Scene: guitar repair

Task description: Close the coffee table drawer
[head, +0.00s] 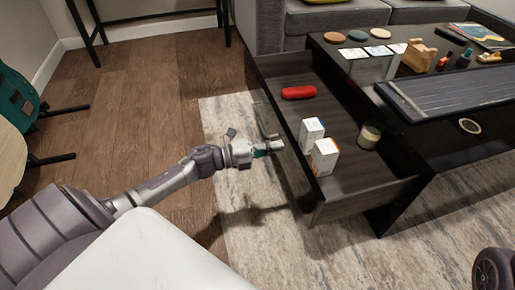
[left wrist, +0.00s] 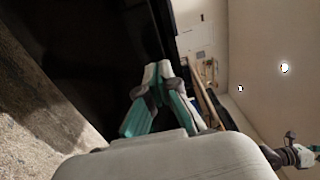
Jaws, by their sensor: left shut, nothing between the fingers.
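The coffee table drawer (head: 352,197) is pulled out to the left of the black coffee table (head: 402,170) in the head view. It holds a red oblong item (head: 298,92), two small white boxes (head: 324,156) and a candle-like jar (head: 370,135). My left gripper (head: 276,148) is at the outer left side of the drawer, close to its front. Whether it touches is unclear. Its fingers are together and empty, also in the left wrist view (left wrist: 158,72). A dark surface fills much of that view beyond the fingers.
On the tabletop lie a dark stringed instrument (head: 450,93), a wooden holder (head: 418,55), round discs (head: 358,35), cards and small bottles. A grey sofa (head: 335,17) stands behind. Guitars (head: 15,105) stand at the left. Wooden floor (head: 135,100) between is clear.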

